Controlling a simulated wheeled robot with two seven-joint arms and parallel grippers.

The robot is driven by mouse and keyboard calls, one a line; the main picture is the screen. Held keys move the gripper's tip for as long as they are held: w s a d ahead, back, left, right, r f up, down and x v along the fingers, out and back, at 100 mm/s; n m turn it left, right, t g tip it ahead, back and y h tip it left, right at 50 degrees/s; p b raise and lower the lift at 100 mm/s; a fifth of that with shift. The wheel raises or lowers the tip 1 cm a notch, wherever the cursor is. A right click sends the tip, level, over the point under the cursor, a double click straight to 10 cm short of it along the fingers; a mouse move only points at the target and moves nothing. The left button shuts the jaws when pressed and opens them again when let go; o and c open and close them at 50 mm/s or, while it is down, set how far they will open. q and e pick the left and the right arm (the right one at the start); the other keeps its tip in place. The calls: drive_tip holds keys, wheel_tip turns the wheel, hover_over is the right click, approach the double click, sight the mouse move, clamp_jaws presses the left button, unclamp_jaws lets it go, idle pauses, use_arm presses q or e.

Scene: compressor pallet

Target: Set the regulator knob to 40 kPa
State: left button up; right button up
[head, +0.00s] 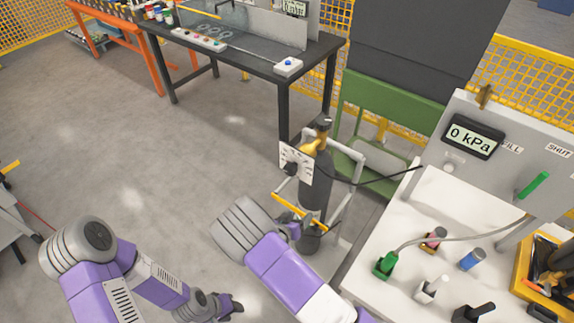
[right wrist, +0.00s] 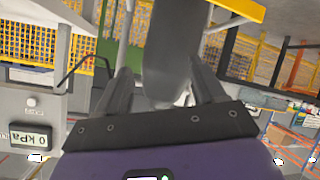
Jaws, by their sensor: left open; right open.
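The regulator knob (head: 291,168) is a small dark knob on a white dial plate (head: 303,172), at the gas cylinder's upper part. Its pointer setting is too small to read. The display (head: 472,136) on the grey panel reads 0 kPa; it also shows upside down in the right wrist view (right wrist: 32,138). My right gripper (head: 297,225) is low beside the cylinder, below the knob and partly hidden by my arm. In the right wrist view its fingers (right wrist: 163,92) are apart, with the dark cylinder (right wrist: 168,50) beyond and between them. My left gripper (head: 232,308) is open and empty over the floor.
The cylinder stands in a light metal frame with a yellow bar (head: 300,213). A black hose (head: 375,182) runs to the panel. A green cart (head: 385,110) stands behind.

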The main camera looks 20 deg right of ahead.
sight(288, 171)
drive_tip(key=w+a+r+m+t+h+p, duration=0.1)
drive_tip(key=a+r+m+h, duration=0.2)
drive_tip(key=r, duration=0.6)
drive_tip(key=w+a+r+m+t+h+p, duration=0.1)
drive_tip(key=a+r+t+h, duration=0.1)
drive_tip(key=a+r, duration=0.45)
drive_tip(key=x, duration=0.3)
drive_tip(key=r+x, duration=0.1)
drive_tip(key=x, duration=0.2)
drive_tip(key=s+x, duration=0.1)
drive_tip(key=x, duration=0.1)
drive_tip(key=shift+w+d+r, duration=0.3)
drive_tip(key=shift+d+r, duration=0.1)
drive_tip(key=shift+d, duration=0.25)
drive_tip(key=shift+c, duration=0.2)
drive_tip(key=c, duration=1)
